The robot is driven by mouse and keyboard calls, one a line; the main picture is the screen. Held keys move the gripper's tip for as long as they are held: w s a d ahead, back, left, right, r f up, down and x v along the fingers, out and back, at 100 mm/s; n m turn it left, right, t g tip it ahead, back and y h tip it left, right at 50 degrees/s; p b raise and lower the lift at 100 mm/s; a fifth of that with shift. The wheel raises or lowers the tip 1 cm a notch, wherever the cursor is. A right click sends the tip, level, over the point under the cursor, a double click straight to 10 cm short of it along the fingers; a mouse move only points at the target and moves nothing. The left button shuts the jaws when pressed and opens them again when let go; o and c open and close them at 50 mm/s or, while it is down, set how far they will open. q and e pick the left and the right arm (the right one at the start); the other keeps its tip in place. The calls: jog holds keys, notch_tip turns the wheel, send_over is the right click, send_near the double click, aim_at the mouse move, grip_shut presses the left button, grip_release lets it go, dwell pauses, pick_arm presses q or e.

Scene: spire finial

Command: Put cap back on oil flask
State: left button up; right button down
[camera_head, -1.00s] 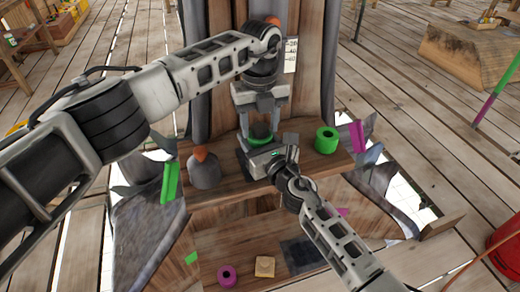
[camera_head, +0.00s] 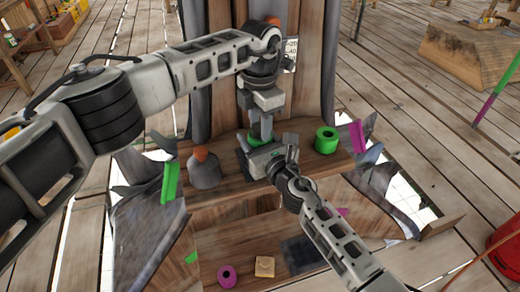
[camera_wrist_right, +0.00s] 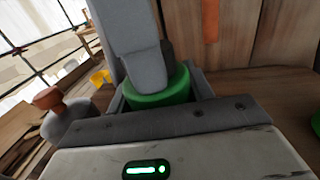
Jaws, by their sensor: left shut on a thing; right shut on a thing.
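A green round body (camera_head: 254,141), which I take for the oil flask, sits between the jaws of my right gripper (camera_head: 264,154), low over the wooden bench. It also shows in the right wrist view (camera_wrist_right: 160,93), behind the grey jaw. My left gripper (camera_head: 266,127) points down from above, directly over the green body, its fingertips at or very near its top. It is shut; a dark piece (camera_wrist_right: 168,55) shows beside its finger in the right wrist view, perhaps the cap. The fingers mostly hide it, so I cannot tell whether it touches the flask.
A grey rounded vessel with an orange top (camera_head: 203,172) stands left on the bench. A green ring (camera_head: 326,140) stands to the right. A purple ring (camera_head: 227,275) and a yellow block (camera_head: 265,267) lie on the lower shelf. A wooden post rises behind the grippers.

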pick_arm(q)
jog(key=o, duration=1.1)
jog(key=shift+o, duration=0.2)
notch_tip(320, 180, up, 12)
pick_arm(e)
jog(key=c, duration=0.5)
grip_release()
